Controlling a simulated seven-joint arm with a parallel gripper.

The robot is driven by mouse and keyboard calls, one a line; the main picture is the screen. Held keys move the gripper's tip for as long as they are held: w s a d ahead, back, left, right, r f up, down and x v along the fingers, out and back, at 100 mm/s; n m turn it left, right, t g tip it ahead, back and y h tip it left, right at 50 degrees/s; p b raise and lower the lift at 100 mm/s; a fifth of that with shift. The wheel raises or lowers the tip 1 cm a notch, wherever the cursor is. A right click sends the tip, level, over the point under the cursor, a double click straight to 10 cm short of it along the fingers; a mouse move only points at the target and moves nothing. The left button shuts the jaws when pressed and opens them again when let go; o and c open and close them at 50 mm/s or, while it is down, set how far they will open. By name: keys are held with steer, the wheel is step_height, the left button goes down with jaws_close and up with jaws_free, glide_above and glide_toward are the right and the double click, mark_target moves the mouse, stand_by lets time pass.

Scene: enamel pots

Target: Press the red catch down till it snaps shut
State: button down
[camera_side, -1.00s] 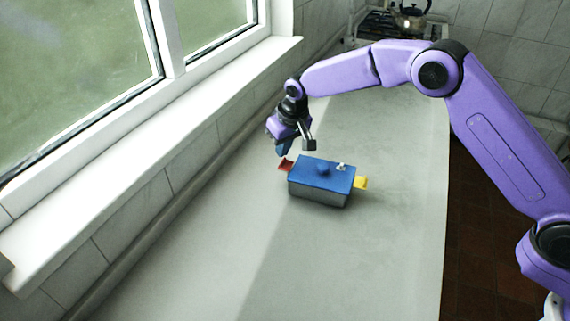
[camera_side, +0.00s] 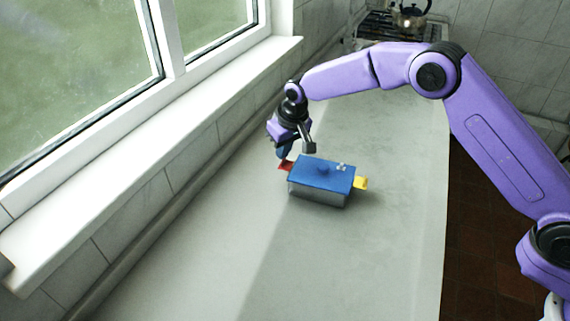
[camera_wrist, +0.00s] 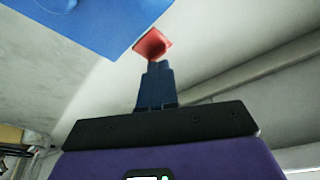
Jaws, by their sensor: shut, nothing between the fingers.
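The red catch (camera_side: 286,166) sticks out from the left end of a grey pot (camera_side: 318,196) with a blue lid (camera_side: 322,175). A yellow catch (camera_side: 361,183) sticks out from the right end. My gripper (camera_side: 285,157) is shut and empty, its fingers pointing down at the red catch. In the wrist view the blue fingertips (camera_wrist: 154,66) overlap the near edge of the red catch (camera_wrist: 154,41); I cannot tell if they touch it. The blue lid (camera_wrist: 85,18) fills the upper left there.
The pot stands on a long pale counter (camera_side: 250,250), with clear room around it. A window sill (camera_side: 150,140) and tiled wall run along the left. A kettle (camera_side: 410,14) stands on a stove at the back.

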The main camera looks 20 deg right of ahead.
steer(key=shift+f, duration=1.25)
stand_by(0.6)
steer(key=shift+r, duration=3.5)
steer(key=s+d+r+n+g, duration=0.1)
steer(key=s+d+r+n, duration=0.3)
steer(key=s, duration=0.7)
steer(key=s+d+r+n+g, duration=0.1)
steer(key=s+d, duration=0.4)
steer(key=s, duration=0.5)
steer(key=s+d+r+n, duration=0.25)
steer(key=s+d, duration=0.25)
steer(key=s, duration=0.6)
steer(key=s+d+f+n+g, duration=0.1)
steer(key=s+d+n, duration=0.1)
steer(key=s+d, duration=0.9)
steer(key=shift+s+f, duration=0.3)
steer(key=shift+s, duration=0.8)
